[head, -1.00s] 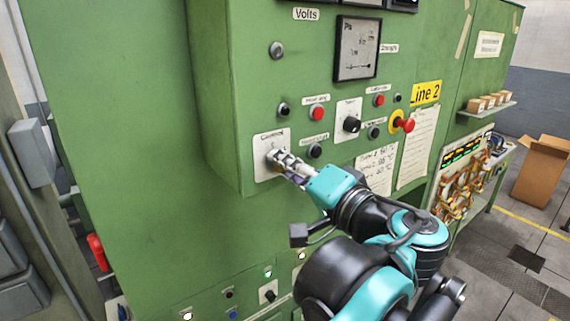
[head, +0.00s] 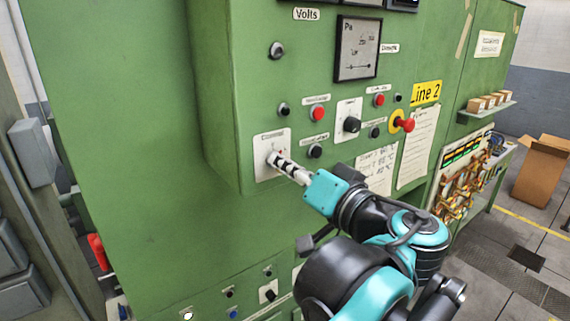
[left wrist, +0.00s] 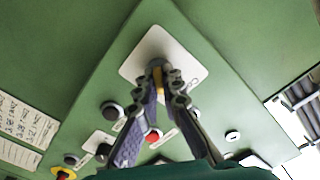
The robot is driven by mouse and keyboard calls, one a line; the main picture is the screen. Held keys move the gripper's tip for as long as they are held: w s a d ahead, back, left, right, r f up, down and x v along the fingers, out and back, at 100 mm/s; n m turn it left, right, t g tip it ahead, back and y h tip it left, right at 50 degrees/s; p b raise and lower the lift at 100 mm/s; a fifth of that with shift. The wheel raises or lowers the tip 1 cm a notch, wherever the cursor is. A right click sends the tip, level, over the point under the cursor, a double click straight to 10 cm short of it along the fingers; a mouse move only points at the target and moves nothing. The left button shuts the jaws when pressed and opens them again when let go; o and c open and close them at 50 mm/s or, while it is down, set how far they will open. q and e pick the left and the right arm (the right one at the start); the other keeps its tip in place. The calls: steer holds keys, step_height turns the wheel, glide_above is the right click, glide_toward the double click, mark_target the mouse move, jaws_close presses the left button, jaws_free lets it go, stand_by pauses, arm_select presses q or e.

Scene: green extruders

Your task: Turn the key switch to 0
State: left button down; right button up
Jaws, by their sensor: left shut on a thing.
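The key switch sits on a white plate (head: 262,174) at the lower left of the green control panel. My left gripper (head: 275,159) reaches it from the lower right and is shut on the key switch. In the left wrist view, the two fingertips (left wrist: 169,92) close around the key switch (left wrist: 157,70), in front of the pale plate (left wrist: 140,57). A bit of yellowish key shows between the fingers. The fingers hide most of the switch, so I cannot tell which mark it points to. My right gripper is not in view.
Near the gripper on the panel are a black button (head: 315,151), a red button (head: 317,114), a black rotary knob (head: 352,125) and a red emergency stop (head: 405,125). Papers hang at the right. A cardboard box (head: 541,169) stands on the floor.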

arm_select(q)
steer(key=n, duration=0.3)
steer(key=shift+n, duration=2.1)
steer(key=c, duration=1.7)
jaws_free()
steer(key=v, duration=1.2)
